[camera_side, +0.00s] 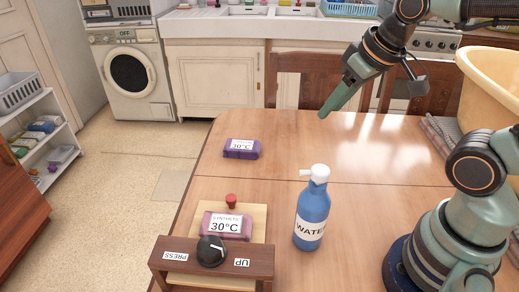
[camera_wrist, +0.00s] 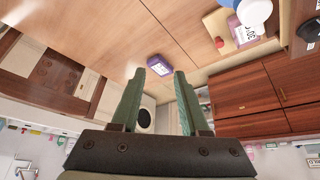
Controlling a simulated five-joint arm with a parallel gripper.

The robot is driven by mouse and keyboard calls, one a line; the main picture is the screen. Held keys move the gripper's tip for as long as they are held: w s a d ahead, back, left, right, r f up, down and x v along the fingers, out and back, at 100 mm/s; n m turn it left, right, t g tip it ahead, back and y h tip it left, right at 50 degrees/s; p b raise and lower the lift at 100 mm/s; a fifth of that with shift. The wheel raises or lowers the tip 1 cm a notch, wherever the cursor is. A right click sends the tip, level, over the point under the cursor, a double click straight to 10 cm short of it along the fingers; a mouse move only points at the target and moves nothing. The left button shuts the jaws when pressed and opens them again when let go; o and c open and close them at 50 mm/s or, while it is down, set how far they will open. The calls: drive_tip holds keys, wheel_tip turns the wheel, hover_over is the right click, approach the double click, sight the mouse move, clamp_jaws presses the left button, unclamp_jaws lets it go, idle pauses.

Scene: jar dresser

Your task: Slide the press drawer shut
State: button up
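The press (camera_side: 211,262) is a brown wooden box with a black dial and "PRESS" and "UP" labels, at the front left of the table. Its pale wooden drawer (camera_side: 258,215) sticks out on the far side, with a red knob (camera_side: 231,200) at its far end. A purple packet marked 30°C (camera_side: 226,227) lies on the drawer. The drawer (camera_wrist: 213,22), knob (camera_wrist: 220,42) and press (camera_wrist: 309,32) show at the upper right of the wrist view. My gripper (camera_side: 322,115) is high over the far table edge, away from the drawer. Its fingers (camera_wrist: 160,72) are apart and empty.
A blue water bottle (camera_side: 311,217) stands right of the drawer. A second purple packet (camera_side: 241,149) lies on the table (camera_side: 360,165) beyond the knob. A big tan basin (camera_side: 491,83) is at the far right. The table's middle is clear.

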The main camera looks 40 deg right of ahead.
drive_tip(key=w+a+f+n+g, duration=0.3)
drive_tip(key=w+a, duration=0.5)
drive_tip(key=a, duration=0.1)
drive_tip(key=n+g, duration=0.2)
drive_tip(key=n, duration=0.1)
hover_over(231, 197)
wheel_tip(231, 197, down, 8)
wheel_tip(231, 197, down, 12)
drive_tip(key=shift+r, duration=0.15)
clamp_jaws()
idle(0.8)
